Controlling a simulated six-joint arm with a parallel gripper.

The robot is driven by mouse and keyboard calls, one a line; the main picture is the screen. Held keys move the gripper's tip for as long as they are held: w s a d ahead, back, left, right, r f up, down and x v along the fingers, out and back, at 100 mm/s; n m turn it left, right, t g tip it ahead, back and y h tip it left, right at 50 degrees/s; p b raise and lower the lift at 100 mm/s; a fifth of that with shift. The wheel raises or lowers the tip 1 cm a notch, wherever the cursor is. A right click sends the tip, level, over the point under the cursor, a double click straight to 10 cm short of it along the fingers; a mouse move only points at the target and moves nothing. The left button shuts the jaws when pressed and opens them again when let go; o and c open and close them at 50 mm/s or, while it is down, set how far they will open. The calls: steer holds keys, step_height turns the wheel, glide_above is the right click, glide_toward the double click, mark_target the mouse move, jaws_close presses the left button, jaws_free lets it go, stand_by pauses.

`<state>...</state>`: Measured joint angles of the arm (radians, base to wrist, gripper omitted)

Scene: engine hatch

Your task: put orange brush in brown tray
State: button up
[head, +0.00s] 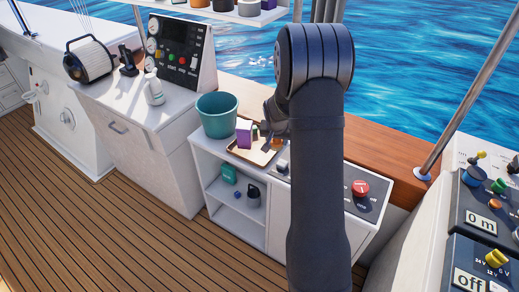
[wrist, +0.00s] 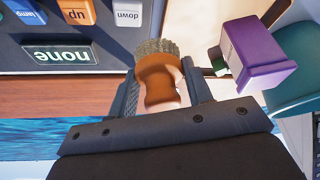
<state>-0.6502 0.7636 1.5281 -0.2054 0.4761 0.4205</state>
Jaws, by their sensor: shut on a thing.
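The orange brush (wrist: 158,80) is between the fingers of my gripper (wrist: 160,85) in the wrist view, its bristles pointing away from the palm. My gripper (head: 272,132) is shut on its orange body. In the head view a small orange part of the brush (head: 277,143) shows below the gripper, at the right side of the brown tray (head: 238,152). The tray lies on the white cabinet top, partly hidden by my arm. I cannot tell whether the brush touches the tray.
A purple box (head: 244,133) stands in the tray, also near the right finger in the wrist view (wrist: 257,52), with a small dark green item beside it. A teal bucket (head: 217,116) stands behind left.

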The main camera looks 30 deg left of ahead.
steer(key=a+f, duration=0.1)
steer(key=a, duration=0.1)
steer(key=a+f, duration=0.1)
steer(key=a, duration=0.1)
steer(key=s+a+f, duration=0.1)
steer(key=a+f, duration=0.1)
steer(key=shift+a, duration=0.25)
steer(key=shift+f, duration=2)
steer(key=shift+f, duration=0.1)
steer(key=o, duration=1)
steer(key=shift+s+r, duration=0.1)
steer(key=shift+r, duration=0.3)
steer(key=v, duration=1.1)
steer(key=shift+s+r, duration=0.15)
steer(key=shift+s, duration=0.05)
